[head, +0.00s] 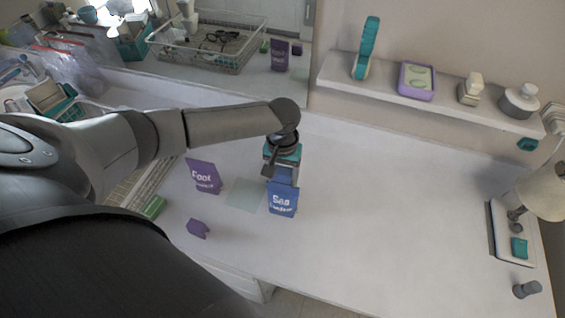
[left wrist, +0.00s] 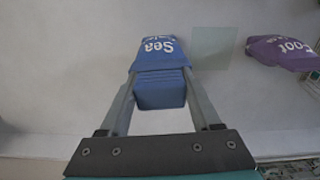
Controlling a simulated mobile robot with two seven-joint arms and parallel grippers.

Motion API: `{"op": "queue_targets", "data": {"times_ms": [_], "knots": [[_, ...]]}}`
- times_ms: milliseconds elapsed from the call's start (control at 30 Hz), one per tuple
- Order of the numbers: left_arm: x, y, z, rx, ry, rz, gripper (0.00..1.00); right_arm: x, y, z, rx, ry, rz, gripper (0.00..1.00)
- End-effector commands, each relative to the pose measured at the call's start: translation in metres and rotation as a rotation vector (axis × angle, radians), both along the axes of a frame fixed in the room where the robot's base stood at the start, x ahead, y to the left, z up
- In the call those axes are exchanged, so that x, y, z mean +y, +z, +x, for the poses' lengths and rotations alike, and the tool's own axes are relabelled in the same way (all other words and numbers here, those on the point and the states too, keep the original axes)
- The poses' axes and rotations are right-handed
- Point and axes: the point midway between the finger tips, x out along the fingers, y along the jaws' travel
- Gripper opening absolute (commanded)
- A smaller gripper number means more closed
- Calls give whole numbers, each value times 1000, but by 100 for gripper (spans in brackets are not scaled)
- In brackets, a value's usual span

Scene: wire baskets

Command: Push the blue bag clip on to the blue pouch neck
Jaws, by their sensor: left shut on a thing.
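The blue pouch (head: 283,201) with white "Sea" lettering stands upright on the white counter, beside a pale square patch. It also shows in the left wrist view (left wrist: 155,47). My left gripper (head: 284,164) points down right above the pouch. In the left wrist view its two fingers are shut on the blue bag clip (left wrist: 160,93). The clip is in line with the pouch's neck and appears to meet its top edge. I cannot tell whether the clip is around the neck or only against it. My right gripper is not in view.
A purple pouch (head: 204,176) stands left of the pale square (head: 245,195). A purple clip (head: 198,228) and a green clip (head: 154,207) lie nearer the left edge. A wall shelf (head: 430,97) holds toiletries. A lamp (head: 540,190) stands far right. The counter's middle right is clear.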

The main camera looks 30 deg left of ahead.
Motion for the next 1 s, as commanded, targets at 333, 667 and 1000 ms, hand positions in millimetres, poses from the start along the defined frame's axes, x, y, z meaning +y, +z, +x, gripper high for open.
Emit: {"op": "queue_targets", "data": {"times_ms": [333, 667, 1000], "knots": [[-1, -9, 0, 1, 0, -1, 12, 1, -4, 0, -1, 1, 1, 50], [0, -14, 0, 1, -1, -1, 12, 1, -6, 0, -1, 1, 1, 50], [0, -13, -1, 2, 0, -1, 12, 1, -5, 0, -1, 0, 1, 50]]}}
